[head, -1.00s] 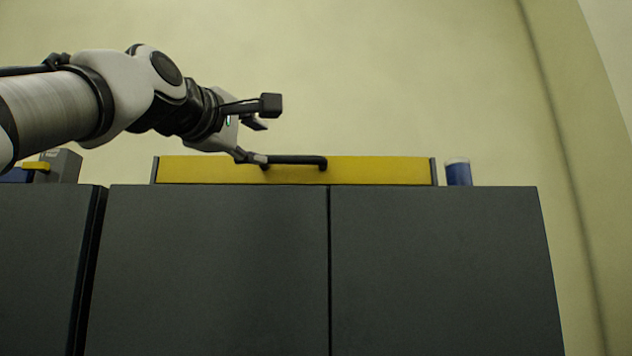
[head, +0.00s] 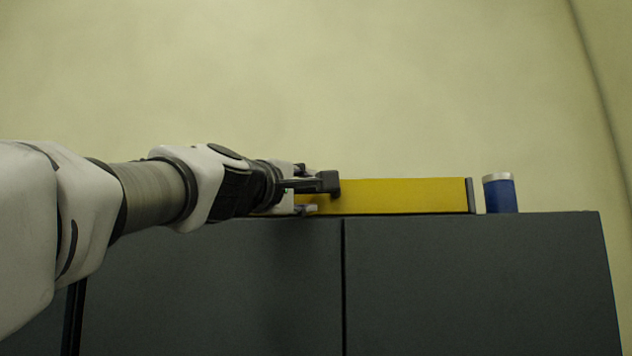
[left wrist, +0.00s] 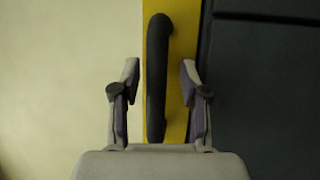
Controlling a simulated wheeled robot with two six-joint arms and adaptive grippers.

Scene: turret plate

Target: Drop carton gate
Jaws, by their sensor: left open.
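The carton gate is a long yellow panel (head: 410,195) standing along the top of a dark grey cabinet, with a grey post (head: 470,195) at its right end. In the left wrist view the yellow panel (left wrist: 184,40) runs up the picture and carries a black bar handle (left wrist: 158,75). My left gripper (head: 318,194) is in front of the panel and hides its left part and most of the handle. In the left wrist view the left gripper (left wrist: 158,85) is open, with one finger on each side of the handle. Whether the fingers touch it cannot be told. My right gripper is not in view.
The dark grey cabinet (head: 470,280) fills the lower part of the head view, with a vertical seam between its doors. A blue can with a pale top (head: 500,193) stands just right of the gate's post. The wall behind is plain.

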